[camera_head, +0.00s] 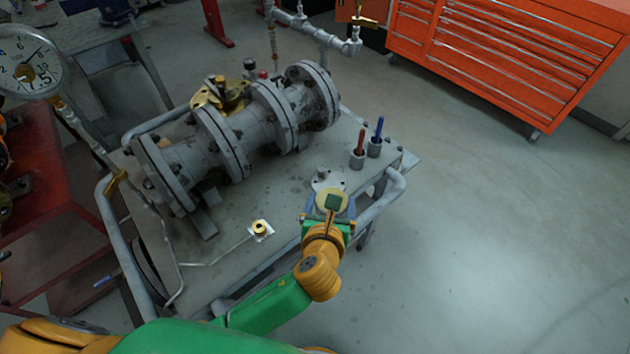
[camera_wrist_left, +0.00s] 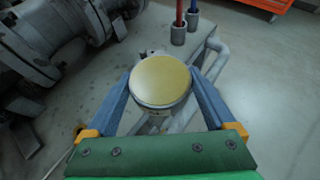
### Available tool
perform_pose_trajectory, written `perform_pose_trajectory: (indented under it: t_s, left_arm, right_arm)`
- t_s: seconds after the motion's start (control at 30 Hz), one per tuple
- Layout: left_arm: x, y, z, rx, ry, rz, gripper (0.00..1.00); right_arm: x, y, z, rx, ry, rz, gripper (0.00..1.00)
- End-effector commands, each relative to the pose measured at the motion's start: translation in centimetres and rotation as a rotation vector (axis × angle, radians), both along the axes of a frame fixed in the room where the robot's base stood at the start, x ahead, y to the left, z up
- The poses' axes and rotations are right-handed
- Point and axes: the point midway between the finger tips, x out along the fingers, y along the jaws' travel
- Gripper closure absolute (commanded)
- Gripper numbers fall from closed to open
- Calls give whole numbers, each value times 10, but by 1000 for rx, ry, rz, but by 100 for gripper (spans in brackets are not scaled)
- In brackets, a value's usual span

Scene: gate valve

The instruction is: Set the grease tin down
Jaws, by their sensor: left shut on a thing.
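The grease tin (camera_wrist_left: 160,82) is round with a dull yellow lid. It sits between the two blue fingers of my left gripper (camera_wrist_left: 160,95) in the left wrist view, with its lid facing the camera. In the head view the tin (camera_head: 334,197) is at the right front part of the cart top, partly covered by my left gripper (camera_head: 332,207). The gripper is shut on it. I cannot tell whether the tin's underside touches anything; it is hidden. My right gripper is not in view.
A grey disc with a knob (camera_head: 327,180) lies just behind the tin. Red (camera_head: 360,144) and blue (camera_head: 377,133) handled tools stand in holders farther back. The gate valve (camera_head: 235,135) fills the back left of the cart (camera_head: 235,215). A small brass piece (camera_head: 260,228) sits nearer the front edge.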

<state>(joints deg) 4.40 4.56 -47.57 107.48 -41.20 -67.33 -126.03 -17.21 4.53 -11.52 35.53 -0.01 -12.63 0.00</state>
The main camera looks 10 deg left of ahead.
Motion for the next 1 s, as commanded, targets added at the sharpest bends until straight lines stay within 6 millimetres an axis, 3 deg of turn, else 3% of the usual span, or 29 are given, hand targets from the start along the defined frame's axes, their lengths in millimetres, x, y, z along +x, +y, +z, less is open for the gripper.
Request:
perform_pose_trajectory:
  t_s: [0.2,0.3,0.4,0.53,0.67,1.0]
  left_arm:
    - [27,70,-35,8,2,9,82]
    - [35,87,-66,5,4,9,82]
    - [40,100,-81,3,2,7,82]
    - [45,111,-97,2,1,8,82]
    - [45,109,-122,0,1,7,82]
    - [45,109,-124,2,-1,5,82]
  right_arm:
    - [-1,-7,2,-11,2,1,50]
    - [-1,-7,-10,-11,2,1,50]
    - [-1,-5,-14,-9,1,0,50]
    - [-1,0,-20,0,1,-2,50]
    - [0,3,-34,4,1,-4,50]
    - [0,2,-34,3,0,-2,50]
